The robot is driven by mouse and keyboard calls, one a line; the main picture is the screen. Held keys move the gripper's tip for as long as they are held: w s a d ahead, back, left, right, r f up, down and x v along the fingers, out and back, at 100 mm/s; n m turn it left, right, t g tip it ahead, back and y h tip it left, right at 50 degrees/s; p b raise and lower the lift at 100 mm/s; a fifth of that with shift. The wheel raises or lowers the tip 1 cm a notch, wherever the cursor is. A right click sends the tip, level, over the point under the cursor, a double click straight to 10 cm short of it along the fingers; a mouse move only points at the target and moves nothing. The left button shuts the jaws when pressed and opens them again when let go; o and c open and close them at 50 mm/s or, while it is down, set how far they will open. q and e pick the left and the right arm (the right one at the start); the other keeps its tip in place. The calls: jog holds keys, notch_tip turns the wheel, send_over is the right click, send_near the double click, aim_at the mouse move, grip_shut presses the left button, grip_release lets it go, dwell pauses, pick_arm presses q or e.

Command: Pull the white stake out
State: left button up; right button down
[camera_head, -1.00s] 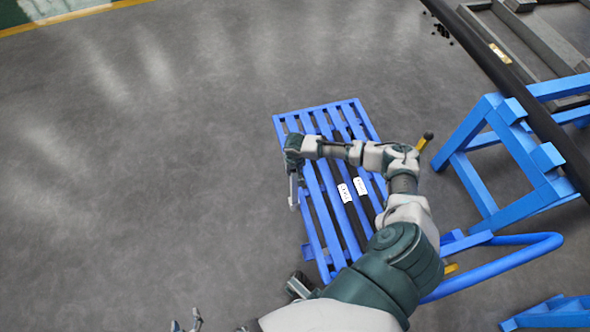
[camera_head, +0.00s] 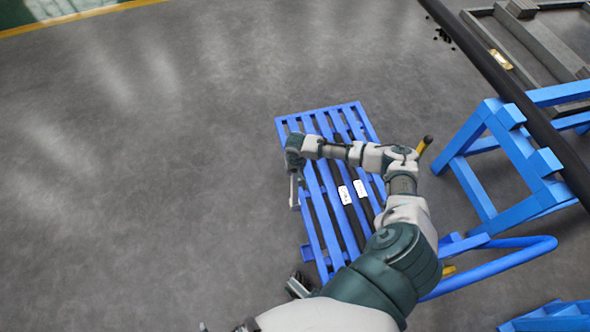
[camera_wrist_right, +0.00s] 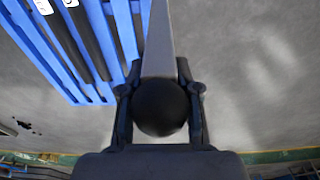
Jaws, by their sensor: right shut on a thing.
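My right gripper (camera_head: 294,183) is beside the left edge of the blue slatted cart, its arm reaching across the cart from the lower right. In the right wrist view, the right gripper (camera_wrist_right: 160,100) has its two dark fingers closed around a black rounded end. A pale, tapering white stake (camera_wrist_right: 158,42) extends from this end towards the top of the picture. In the head view the stake is small and hard to separate from the gripper. Only a sliver of what looks like my left gripper (camera_head: 204,327) shows at the bottom edge; its fingers are cut off.
The blue slatted cart (camera_head: 310,212) carries dark bars with white labels and has a curved blue handle (camera_head: 500,265). A blue trestle (camera_head: 480,190) supports a long dark pipe (camera_head: 505,85) at right. The grey floor at left is clear.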

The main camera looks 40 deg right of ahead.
jog(key=shift+d+r+p, duration=0.2)
jog(key=shift+r+p, duration=0.1)
jog(key=shift+a+r, duration=0.1)
jog(key=shift+r, duration=0.25)
jog(key=shift+r+p, duration=0.4)
jog(key=shift+p, duration=0.4)
jog(key=shift+r+p, duration=0.65)
jog(key=shift+p, duration=0.05)
jog(key=shift+r+p, duration=0.5)
pick_arm(q)
jog(key=s+a+f+g+p, duration=0.1)
jog(key=s+f+g, duration=0.3)
jog(key=f, duration=0.8)
jog(key=shift+s+a+f+y, duration=0.2)
jog(key=shift+s+y, duration=0.2)
jog(key=shift+s, duration=0.4)
pick_arm(e)
jog(key=shift+r, duration=0.55)
